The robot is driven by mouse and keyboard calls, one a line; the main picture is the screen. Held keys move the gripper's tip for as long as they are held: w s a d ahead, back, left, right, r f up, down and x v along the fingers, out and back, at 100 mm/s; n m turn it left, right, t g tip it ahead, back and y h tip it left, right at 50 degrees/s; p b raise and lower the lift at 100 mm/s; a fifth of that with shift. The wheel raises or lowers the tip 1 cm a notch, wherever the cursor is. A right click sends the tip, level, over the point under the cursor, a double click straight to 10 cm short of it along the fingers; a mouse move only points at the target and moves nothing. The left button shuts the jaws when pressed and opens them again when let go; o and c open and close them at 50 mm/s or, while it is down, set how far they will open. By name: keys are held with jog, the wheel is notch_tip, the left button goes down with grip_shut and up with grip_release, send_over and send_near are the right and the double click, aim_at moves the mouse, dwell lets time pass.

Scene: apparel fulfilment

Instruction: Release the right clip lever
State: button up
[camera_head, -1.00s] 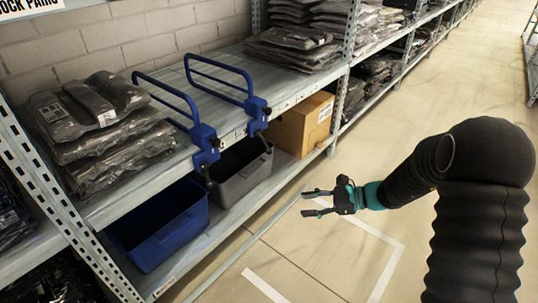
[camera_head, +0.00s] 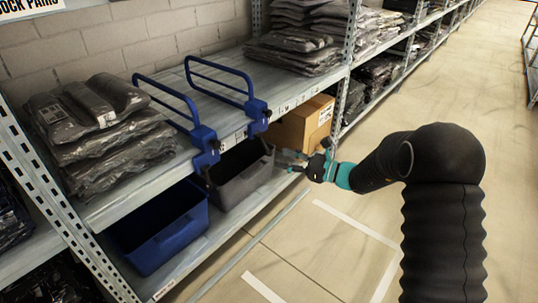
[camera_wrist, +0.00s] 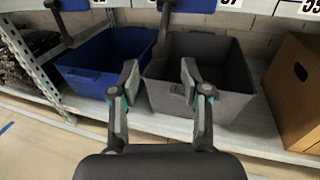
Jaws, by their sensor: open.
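Two blue clip dividers are fixed to the front edge of the upper shelf. The right clip (camera_head: 258,115) has a blue clamp body at the shelf edge with a dark lever (camera_head: 266,145) hanging below it. The left clip (camera_head: 205,140) is of the same form. In the wrist view the right clip's dark lever (camera_wrist: 164,30) hangs at the top middle, beyond the fingers, and the left clip's lever (camera_wrist: 57,20) is at top left. My gripper (camera_head: 292,161) is open and empty, in front of the grey bin and below the right clip. Its two fingers also show apart in the wrist view (camera_wrist: 158,80).
A grey bin (camera_wrist: 225,82) and a blue bin (camera_wrist: 82,78) stand on the lower shelf, with a cardboard box (camera_head: 300,128) to their right. Bagged garments (camera_head: 100,125) lie on the upper shelf at left. The floor before the shelf is clear.

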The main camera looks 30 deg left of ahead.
aim_at(269, 154)
jog(key=a, duration=0.5)
jog(key=shift+s+a, duration=0.1)
jog(key=shift+a, duration=0.25)
grip_shut()
